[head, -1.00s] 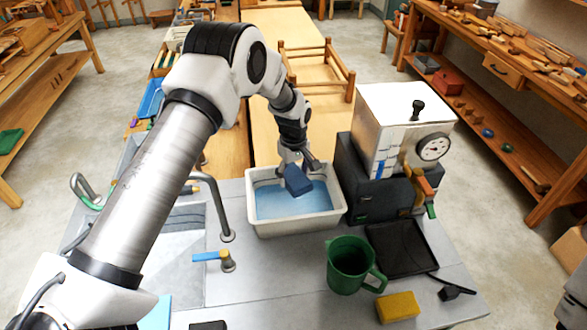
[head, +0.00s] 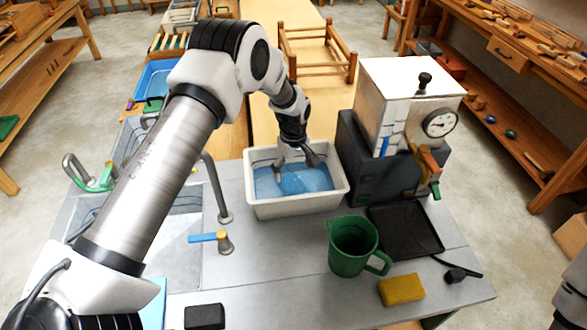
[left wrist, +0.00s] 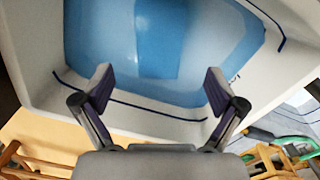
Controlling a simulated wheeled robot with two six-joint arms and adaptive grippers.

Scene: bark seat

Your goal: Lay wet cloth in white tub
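The white tub (head: 295,207) stands on the grey counter with blue water in it; it fills much of the left wrist view (left wrist: 40,60). My left gripper (head: 296,165) is over the tub, pointing down. In the left wrist view its two fingers (left wrist: 158,88) are spread wide with nothing between them. A blue patch (head: 297,183) below the fingers appears to be the cloth lying in the tub, but its outline blends with the blue water. My right gripper is out of view.
A dark machine with a white box and gauge (head: 400,110) stands close right of the tub. A green jug (head: 350,250), yellow sponge (head: 402,290) and black tray (head: 408,228) are in front. A tap (head: 215,190) and sink (head: 170,255) lie left.

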